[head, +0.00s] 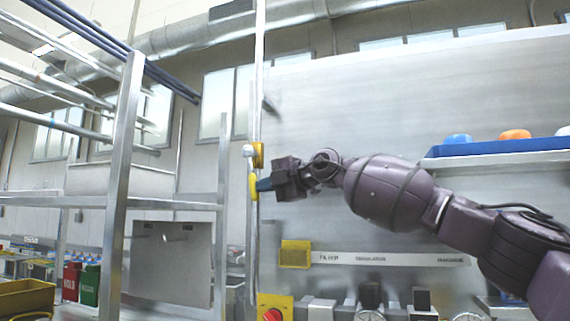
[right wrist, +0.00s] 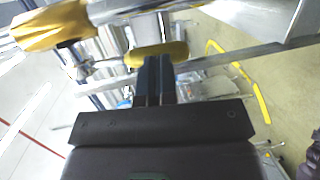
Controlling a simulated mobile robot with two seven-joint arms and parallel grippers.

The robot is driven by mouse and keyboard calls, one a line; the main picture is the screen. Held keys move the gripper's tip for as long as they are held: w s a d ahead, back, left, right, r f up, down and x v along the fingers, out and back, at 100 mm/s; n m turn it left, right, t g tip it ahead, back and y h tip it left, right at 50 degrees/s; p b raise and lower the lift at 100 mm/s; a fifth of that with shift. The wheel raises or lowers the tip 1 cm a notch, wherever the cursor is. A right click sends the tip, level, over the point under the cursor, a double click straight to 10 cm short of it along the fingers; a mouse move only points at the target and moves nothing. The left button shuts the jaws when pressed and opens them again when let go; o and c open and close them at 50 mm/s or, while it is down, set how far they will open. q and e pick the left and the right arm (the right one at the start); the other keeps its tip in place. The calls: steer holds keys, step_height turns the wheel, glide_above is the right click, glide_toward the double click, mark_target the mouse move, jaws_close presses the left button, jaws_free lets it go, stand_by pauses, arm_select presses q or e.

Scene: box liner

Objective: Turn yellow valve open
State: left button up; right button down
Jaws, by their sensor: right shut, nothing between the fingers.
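The yellow valve (head: 253,187) sits on a vertical metal pipe left of centre in the head view. Its yellow handle (right wrist: 157,54) lies just beyond the fingertips in the right wrist view, with a larger yellow fitting (right wrist: 52,25) at the upper left. My right gripper (head: 264,185) is shut and empty, its dark fingers (right wrist: 153,80) pointing at the handle. The fingertips are at or very near the handle; I cannot tell if they touch it. My left gripper is not in view.
A large metal panel (head: 360,110) stands behind my right arm. A blue tray (head: 490,147) with coloured domed items is on its right. A metal rack (head: 118,200) stands at the left. Yellow and red controls (head: 274,308) and gauges line the bottom.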

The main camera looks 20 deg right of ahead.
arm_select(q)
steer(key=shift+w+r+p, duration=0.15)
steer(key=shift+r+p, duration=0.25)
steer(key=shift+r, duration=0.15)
arm_select(e)
steer(key=shift+w+a+f+t+y, duration=0.3)
steer(key=shift+w+a, duration=0.2)
steer(key=shift+a, duration=0.15)
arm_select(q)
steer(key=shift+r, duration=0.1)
arm_select(e)
steer(key=shift+f, duration=0.1)
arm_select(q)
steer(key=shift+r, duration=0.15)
arm_select(e)
steer(key=shift+d, duration=0.1)
